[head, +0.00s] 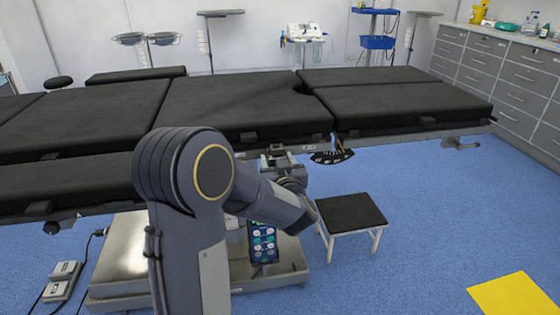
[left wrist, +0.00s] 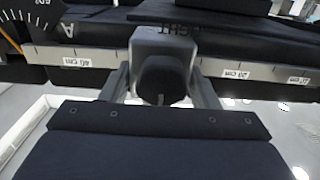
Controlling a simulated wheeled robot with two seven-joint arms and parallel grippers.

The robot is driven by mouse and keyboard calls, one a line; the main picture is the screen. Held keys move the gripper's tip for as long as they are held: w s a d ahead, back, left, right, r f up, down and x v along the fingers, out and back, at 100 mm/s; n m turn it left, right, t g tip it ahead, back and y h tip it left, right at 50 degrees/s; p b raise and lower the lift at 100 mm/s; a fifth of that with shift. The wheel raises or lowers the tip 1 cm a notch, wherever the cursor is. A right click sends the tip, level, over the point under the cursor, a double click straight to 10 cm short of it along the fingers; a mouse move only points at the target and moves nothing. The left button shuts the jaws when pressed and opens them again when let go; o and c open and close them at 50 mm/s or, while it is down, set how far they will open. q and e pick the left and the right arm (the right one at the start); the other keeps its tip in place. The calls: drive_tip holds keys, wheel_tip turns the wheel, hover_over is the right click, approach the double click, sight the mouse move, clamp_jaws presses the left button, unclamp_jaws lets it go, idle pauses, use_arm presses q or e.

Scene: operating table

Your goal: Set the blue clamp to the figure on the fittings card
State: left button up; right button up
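In the left wrist view a grey clamp (left wrist: 166,42) with a dark round knob (left wrist: 160,80) sits on the table's side rail (left wrist: 108,57), between the upside-down 40 cm and 20 cm labels. Its colour does not read as blue. The clamp and rail also show in the head view, by my left gripper (head: 290,176). In the left wrist view the gripper's two fingers (left wrist: 162,84) stand apart on either side of the knob, their tips beside the clamp body. I cannot tell whether they press on it. I cannot make out a fittings card. My right gripper is out of view.
A black fan-shaped scale (head: 333,157) hangs at the rail, right of the gripper. A black-topped stool (head: 351,212) and a control pendant (head: 263,243) are below. The black-padded operating table (head: 240,105) spans the view. Blue floor at right is clear around a yellow mat (head: 515,296).

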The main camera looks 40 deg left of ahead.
use_arm(q)
drive_tip(key=shift+o, duration=1.4)
drive_tip(key=shift+d, duration=0.15)
drive_tip(key=p+v, duration=0.1)
drive_tip(key=v, duration=0.6)
drive_tip(key=shift+s+d, duration=0.15)
drive_tip(key=shift+s, duration=0.1)
